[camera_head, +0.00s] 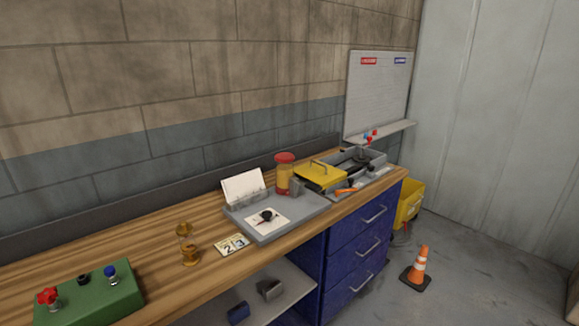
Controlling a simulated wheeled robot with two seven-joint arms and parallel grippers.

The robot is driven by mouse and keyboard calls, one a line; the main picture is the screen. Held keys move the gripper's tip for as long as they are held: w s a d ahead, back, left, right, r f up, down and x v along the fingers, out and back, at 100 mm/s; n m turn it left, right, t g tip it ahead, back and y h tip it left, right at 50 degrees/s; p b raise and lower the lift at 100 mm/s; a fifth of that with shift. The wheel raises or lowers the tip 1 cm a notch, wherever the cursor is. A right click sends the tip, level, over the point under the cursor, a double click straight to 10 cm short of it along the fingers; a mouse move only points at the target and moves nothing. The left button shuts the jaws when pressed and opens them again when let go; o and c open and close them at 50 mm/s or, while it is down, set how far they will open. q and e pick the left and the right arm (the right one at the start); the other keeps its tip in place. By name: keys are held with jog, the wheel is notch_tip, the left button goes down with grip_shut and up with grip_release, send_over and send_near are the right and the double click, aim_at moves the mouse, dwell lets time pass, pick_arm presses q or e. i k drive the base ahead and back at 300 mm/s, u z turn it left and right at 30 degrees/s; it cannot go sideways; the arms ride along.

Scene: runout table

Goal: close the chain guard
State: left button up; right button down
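What looks like the chain guard is a yellow panel (316,178) with a bar handle (322,165) on top, at the far right end of the wooden bench. It lies at the left part of a grey open-topped housing (377,166). Dark parts show inside the housing to the right of the panel, so that part is uncovered. The details are too small to tell how the panel is mounted. An orange-handled item (346,191) lies at the housing's front edge. Neither of my grippers shows in this view.
The wooden bench top (150,235) carries a grey tray (262,238), a red-lidded yellow jar (284,175), a brass piece (188,248), number cards (231,244) and a green control box (90,302). A traffic cone (418,268) and yellow bin (408,205) stand on the floor at right.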

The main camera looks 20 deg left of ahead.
aim_at(326, 176)
jog(key=u, duration=0.85)
jog(key=i, duration=0.7)
jog(key=u, duration=0.75)
